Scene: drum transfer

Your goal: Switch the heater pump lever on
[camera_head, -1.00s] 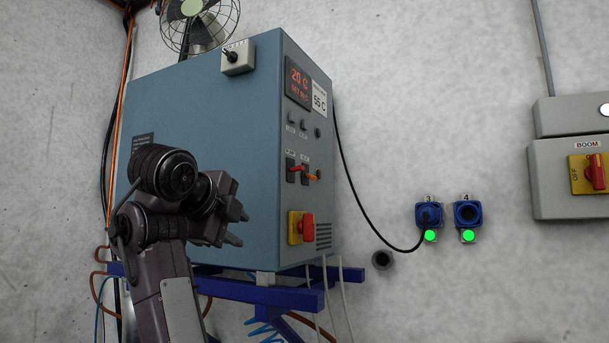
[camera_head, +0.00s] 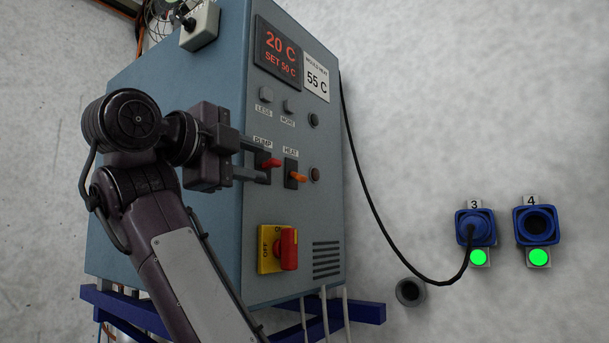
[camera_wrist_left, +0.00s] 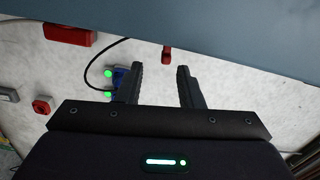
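The heater is a blue-grey cabinet (camera_head: 170,75) with its control panel facing right. The red pump lever (camera_head: 271,163) sits under the PUMP label and sticks out from the panel. I cannot tell its exact tilt. My left gripper (camera_head: 256,160) is at the panel's left edge with its fingertips close to the pump lever. Whether they touch it is unclear. In the left wrist view the two fingers (camera_wrist_left: 159,82) are apart with nothing between them, and a small red piece (camera_wrist_left: 166,54) shows beyond them at the cabinet edge. My right gripper is not in view.
The orange HEAT lever (camera_head: 297,177) is just right of the pump lever. A yellow and red rotary switch (camera_head: 287,249) is below. The display (camera_head: 279,54) reads 20 C. A black cable (camera_head: 368,205) runs to blue socket 3 (camera_head: 474,228), beside socket 4 (camera_head: 536,225).

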